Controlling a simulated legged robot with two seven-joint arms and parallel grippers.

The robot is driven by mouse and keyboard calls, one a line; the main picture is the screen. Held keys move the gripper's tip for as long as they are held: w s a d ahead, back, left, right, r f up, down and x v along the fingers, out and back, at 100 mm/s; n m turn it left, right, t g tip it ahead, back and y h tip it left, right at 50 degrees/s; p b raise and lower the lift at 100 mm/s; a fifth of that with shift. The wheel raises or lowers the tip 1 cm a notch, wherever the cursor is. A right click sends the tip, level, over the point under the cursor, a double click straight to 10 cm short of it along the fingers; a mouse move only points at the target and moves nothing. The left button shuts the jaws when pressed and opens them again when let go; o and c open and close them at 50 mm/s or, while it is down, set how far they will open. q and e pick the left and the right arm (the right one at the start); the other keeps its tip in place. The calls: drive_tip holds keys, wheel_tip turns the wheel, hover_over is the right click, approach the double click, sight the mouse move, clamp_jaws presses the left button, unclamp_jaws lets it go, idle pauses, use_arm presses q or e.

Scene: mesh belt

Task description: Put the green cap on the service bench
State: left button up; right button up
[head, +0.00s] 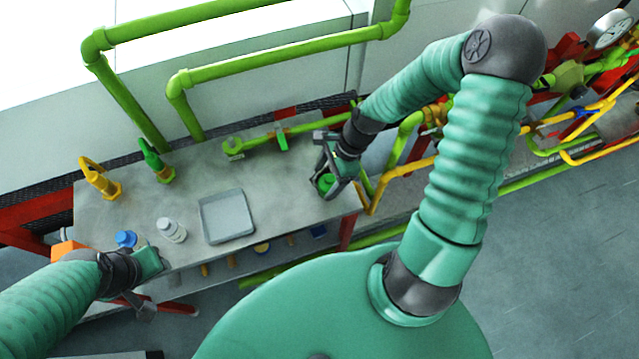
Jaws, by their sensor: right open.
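The green cap (325,183) is a small round dark-green piece at the right end of the grey service bench (275,190). My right gripper (330,183) is open, with its fingers around the cap. The fingers hide part of the cap, and I cannot tell whether they touch it. The cap seems to rest on the bench top near its right edge. My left gripper (152,285) is at the bench's front left edge, away from the cap. Its fingers are too unclear to tell whether they are open.
A grey tray (227,216) sits mid-bench. A white bottle (172,231) and a blue cap (125,239) stand to its left. A yellow valve (100,180) and a green valve (157,162) rise at the back left. Green pipes (262,70) run behind. Bare bench lies between tray and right gripper.

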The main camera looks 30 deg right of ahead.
drive_tip(key=w+d+v, duration=0.1)
drive_tip(key=v, duration=0.7)
drive_tip(key=s+a+r+n+t+h, duration=0.1)
drive_tip(key=s+a+r+n+h, duration=0.2)
drive_tip(key=a+n, duration=0.5)
drive_tip(key=r+n+h, duration=0.1)
drive_tip(key=n, duration=1.1)
drive_tip(key=shift+s+n+t, duration=0.2)
drive_tip(key=shift+n+t, duration=0.1)
drive_tip(key=shift+n, duration=0.1)
